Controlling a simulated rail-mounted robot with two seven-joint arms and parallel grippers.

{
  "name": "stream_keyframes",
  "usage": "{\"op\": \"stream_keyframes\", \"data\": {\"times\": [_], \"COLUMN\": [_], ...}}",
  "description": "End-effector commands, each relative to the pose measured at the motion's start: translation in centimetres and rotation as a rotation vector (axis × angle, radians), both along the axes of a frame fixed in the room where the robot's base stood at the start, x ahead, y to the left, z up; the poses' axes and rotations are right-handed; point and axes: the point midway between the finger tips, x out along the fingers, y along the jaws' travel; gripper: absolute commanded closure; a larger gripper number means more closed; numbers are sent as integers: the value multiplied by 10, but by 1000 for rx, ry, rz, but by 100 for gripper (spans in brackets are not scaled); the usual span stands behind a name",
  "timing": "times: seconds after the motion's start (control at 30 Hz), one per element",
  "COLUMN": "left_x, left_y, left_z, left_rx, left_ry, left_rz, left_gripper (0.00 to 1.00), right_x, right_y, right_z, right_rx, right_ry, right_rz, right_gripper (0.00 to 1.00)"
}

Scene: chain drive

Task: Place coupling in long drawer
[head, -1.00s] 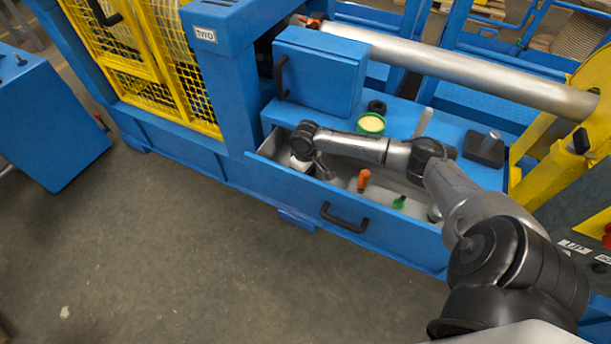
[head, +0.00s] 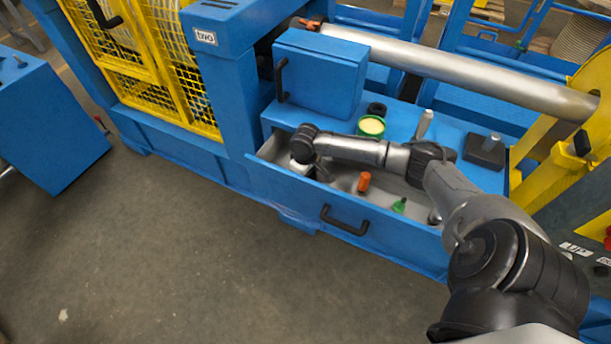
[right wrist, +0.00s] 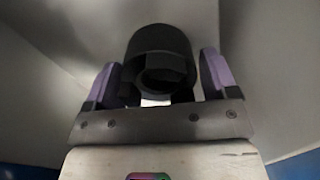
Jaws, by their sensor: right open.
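The coupling (right wrist: 160,52) is a black hollow cylinder. In the right wrist view it lies between the spread fingers of my right gripper (right wrist: 160,78), with grey drawer surfaces around it. The fingers are open, with a visible gap on each side of it. In the head view the long drawer (head: 285,182) is pulled out, with a blue front and a grey inside. My right gripper (head: 302,162) points down into its left end. The coupling is hidden there by my arm. My left gripper is in neither view.
The drawer also holds an orange-handled tool (head: 364,182) and a green item (head: 399,205). On the blue top stand a green tin (head: 371,126), a black ring (head: 376,108) and a dark block with a metal pin (head: 485,150). A blue cabinet (head: 318,75) stands behind.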

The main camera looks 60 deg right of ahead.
Motion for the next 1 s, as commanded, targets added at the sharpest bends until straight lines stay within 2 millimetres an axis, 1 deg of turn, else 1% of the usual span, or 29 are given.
{"op": "stream_keyframes", "data": {"times": [0.03, 0.3, 0.5, 0.7, 0.83, 1.0], "left_x": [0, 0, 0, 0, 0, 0], "left_y": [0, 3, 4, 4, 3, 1], "left_z": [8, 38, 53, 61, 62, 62], "left_rx": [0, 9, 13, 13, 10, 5], "left_ry": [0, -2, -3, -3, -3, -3], "left_rz": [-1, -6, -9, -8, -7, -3], "left_gripper": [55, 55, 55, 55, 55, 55], "right_x": [0, 1, 1, 0, 0, 0], "right_y": [0, -1, 0, 0, 0, 0], "right_z": [12, 64, 95, 112, 117, 117], "right_rx": [0, -1, 0, 0, 0, 0], "right_ry": [-1, -3, -2, -1, 0, -1], "right_rz": [0, 0, 0, -1, -1, -1], "right_gripper": [20, 20, 20, 20, 20, 20]}}
